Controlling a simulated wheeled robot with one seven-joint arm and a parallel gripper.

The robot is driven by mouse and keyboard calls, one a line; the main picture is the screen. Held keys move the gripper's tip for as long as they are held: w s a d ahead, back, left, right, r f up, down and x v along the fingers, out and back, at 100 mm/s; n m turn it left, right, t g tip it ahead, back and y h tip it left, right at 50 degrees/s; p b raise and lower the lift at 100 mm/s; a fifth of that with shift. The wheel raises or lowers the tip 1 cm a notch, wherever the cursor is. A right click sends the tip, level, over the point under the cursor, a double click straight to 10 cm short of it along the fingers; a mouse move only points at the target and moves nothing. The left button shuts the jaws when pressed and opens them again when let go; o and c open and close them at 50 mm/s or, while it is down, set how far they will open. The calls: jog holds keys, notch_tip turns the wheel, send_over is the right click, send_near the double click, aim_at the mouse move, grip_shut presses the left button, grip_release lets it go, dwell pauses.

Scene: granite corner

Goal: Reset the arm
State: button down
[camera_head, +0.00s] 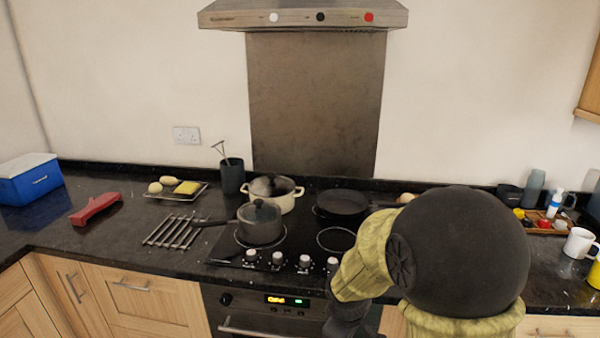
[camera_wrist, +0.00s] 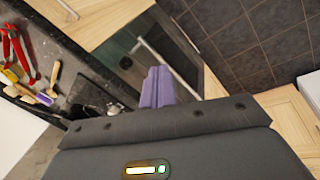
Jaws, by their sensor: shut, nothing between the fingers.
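My gripper (camera_wrist: 158,86) shows in the wrist view as two purple fingers pressed together, with nothing between them. It points toward the oven front (camera_wrist: 165,45) and its handle. In the head view my arm, with a dark round joint and yellow-green links, covers the right part of the hob and the counter behind it. My fingers cannot be made out in that view.
The hob (camera_head: 225,252) carries a grey lidded pot (camera_head: 260,224), a cream pot (camera_head: 285,201) and a black pan (camera_head: 342,204). A rack (camera_head: 172,231), a red object (camera_head: 96,208) and a blue box (camera_head: 30,182) lie left. A white mug (camera_head: 578,243) stands right. Tiled floor (camera_wrist: 245,45) looks clear.

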jog(key=s+d+r+m+p, duration=0.1)
jog(key=s+d+r+m, duration=0.1)
jog(key=s+m, duration=0.3)
jog(key=s+d+r+m+y, duration=0.1)
jog(key=s+d+r+m, duration=0.1)
jog(key=s+m, duration=0.3)
jog(key=shift+s+d+r+g+p, duration=0.3)
jog(key=shift+d+r+p, duration=0.05)
jog(key=shift+d, duration=0.05)
jog(key=shift+w, duration=0.1)
jog(key=shift+d, duration=0.15)
